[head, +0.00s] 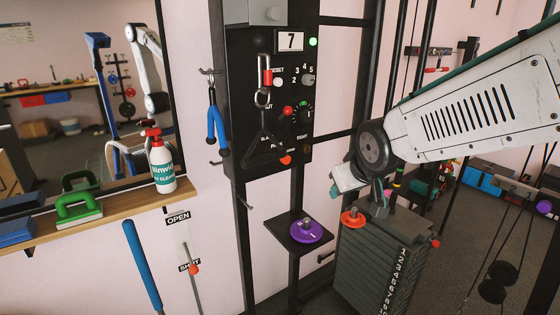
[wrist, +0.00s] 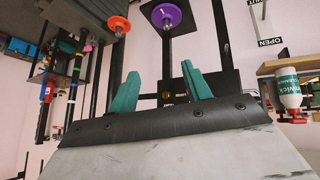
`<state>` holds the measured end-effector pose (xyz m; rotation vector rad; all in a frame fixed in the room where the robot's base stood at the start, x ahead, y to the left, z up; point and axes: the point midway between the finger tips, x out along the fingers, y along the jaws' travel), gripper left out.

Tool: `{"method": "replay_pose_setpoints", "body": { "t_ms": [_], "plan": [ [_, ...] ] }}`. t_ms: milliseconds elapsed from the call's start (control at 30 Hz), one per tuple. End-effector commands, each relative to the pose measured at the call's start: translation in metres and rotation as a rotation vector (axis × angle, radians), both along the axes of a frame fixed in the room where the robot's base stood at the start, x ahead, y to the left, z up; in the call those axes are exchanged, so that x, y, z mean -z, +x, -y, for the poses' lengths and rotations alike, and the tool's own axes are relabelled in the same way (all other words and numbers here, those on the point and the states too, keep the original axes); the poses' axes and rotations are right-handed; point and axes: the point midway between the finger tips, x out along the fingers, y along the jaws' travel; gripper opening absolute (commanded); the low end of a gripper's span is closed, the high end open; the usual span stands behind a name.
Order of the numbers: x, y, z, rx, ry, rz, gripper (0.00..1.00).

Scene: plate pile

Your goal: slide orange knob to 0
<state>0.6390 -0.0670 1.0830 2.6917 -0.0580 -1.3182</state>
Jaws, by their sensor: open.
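An orange knob (head: 285,159) sits at the lower edge of the black panel (head: 240,100) in the head view, below lettering that ends in "TIGHT". A second orange knob (head: 193,268) sits on a rod by the OPEN and SHUT labels. I cannot make out a 0 at either one. My gripper (head: 348,178) is in front of and to the right of the panel, apart from both knobs. In the wrist view its two teal fingers (wrist: 160,88) stand wide apart with nothing between them.
A weight stack (head: 375,265) with an orange disc (head: 351,219) on top stands below my gripper. A purple disc (head: 306,230) lies on a small black shelf. A black hanger (head: 262,135) hangs before the panel. A spray bottle (head: 162,168) stands on the wooden ledge.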

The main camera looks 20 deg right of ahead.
Motion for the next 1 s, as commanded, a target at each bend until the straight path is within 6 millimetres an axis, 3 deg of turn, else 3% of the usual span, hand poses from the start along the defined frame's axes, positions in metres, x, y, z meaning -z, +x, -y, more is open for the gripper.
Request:
{"method": "replay_pose_setpoints", "body": {
  "t_ms": [33,100,200,333,433,600,767,1000],
  "plan": [
    [0.008,0.029,0.002,-0.025,-0.01,0.063,0.49],
    [0.013,0.068,0.002,-0.07,-0.022,0.181,0.49],
    [0.021,0.117,-0.004,-0.147,-0.014,0.346,0.49],
    [0.032,0.162,-0.016,-0.247,0.018,0.551,0.49],
    [0.041,0.182,-0.025,-0.31,0.058,0.682,0.49],
    [0.048,0.194,-0.037,-0.379,0.119,0.836,0.49],
    [0.049,0.199,-0.042,-0.403,0.145,0.893,0.49],
    [0.049,0.231,-0.054,-0.406,0.147,0.898,0.49]
  ]
}}
